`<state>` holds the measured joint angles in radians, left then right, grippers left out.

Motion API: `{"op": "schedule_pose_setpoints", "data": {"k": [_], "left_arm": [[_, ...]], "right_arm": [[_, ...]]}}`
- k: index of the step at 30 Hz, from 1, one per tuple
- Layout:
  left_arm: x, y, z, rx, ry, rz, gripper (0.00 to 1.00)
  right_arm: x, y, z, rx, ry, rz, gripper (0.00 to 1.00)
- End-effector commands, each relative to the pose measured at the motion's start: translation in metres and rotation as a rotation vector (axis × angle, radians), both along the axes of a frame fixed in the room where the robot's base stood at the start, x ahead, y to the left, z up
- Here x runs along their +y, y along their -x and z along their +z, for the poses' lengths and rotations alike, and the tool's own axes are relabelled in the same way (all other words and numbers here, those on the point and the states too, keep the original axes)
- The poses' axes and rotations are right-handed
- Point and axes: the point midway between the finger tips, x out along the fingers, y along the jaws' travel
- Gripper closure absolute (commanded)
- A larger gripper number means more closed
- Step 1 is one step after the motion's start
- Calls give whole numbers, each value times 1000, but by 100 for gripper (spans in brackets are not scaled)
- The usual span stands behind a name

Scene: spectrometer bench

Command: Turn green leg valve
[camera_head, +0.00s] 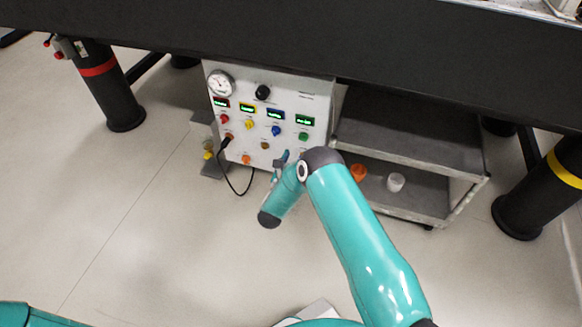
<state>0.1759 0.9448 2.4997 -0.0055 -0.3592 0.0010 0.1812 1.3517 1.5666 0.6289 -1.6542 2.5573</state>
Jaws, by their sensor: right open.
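The white control panel (268,120) hangs below the dark bench edge. The green valve knob (303,137) is at its right side, below a small lit green display (305,121). Blue, yellow and red knobs stand in the same row to its left. My right arm reaches in from the lower right. My right gripper (282,160) is open in front of the lower part of the panel, below and left of the green knob and apart from it in the picture. It is small and partly hidden by my own wrist. My left gripper is out of view.
A pressure gauge (221,83) and a black knob (263,92) sit at the panel's top. A black cable (236,188) loops below it. Right of it, a grey cart (408,143) holds an orange cup (358,172) and a white cup (396,182).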

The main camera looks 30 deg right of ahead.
Motion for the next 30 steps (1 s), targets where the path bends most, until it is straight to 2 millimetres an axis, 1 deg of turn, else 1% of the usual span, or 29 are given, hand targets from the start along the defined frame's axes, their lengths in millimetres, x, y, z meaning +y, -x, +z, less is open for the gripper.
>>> {"op": "schedule_pose_setpoints", "data": {"k": [1,4,10,27,29,30], "left_arm": [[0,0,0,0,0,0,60],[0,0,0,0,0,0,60],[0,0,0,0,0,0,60],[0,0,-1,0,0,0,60],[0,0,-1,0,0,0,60],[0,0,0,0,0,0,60]], "right_arm": [[9,6,0,3,1,4,44],[22,17,0,3,0,4,44],[35,30,0,1,0,1,44],[35,31,0,0,0,-3,44],[31,30,5,-8,2,-10,44],[27,28,11,-20,4,-16,44]]}}
